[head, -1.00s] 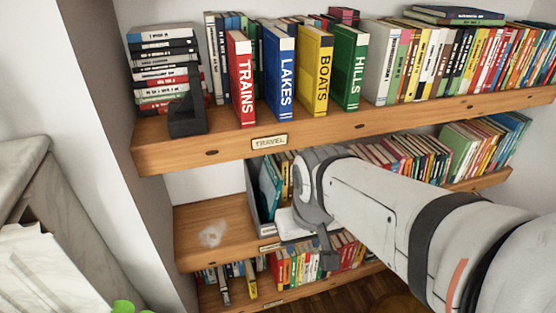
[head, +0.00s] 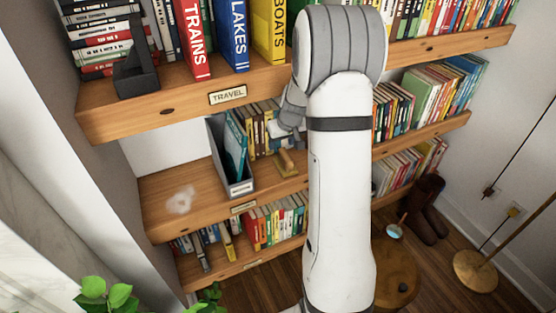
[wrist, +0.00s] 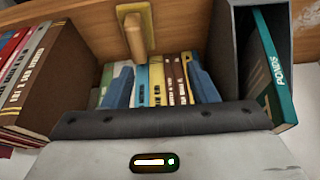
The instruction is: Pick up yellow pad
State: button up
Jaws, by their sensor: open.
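The yellow pad (wrist: 151,20) shows at the top of the wrist view, with a wooden handle (wrist: 135,36) across it. In the head view the pad (head: 288,170) lies on the middle shelf, right of the grey file holder and in front of a row of books. My gripper (wrist: 162,86) is open and empty, its two blue fingers apart with book spines showing between and beyond them. The pad is beyond the fingertips in the wrist view, not between them. In the head view my arm hides much of the gripper.
The grey file holder (head: 217,150) with a teal book (wrist: 274,75) stands close beside the gripper. The upper shelf (head: 180,103) with its travel books overhangs the space. The middle shelf (head: 165,190) is mostly bare left of the holder.

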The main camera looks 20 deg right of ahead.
send_near(286, 154)
jog(key=x, duration=0.3)
jog(key=shift+s+a, duration=0.15)
jog(key=shift+s, duration=0.05)
jog(key=x, duration=0.7)
jog(key=shift+w+f, duration=0.25)
jog(key=shift+w, duration=0.05)
jog(key=c, duration=1.1)
jog(key=shift+r, duration=0.15)
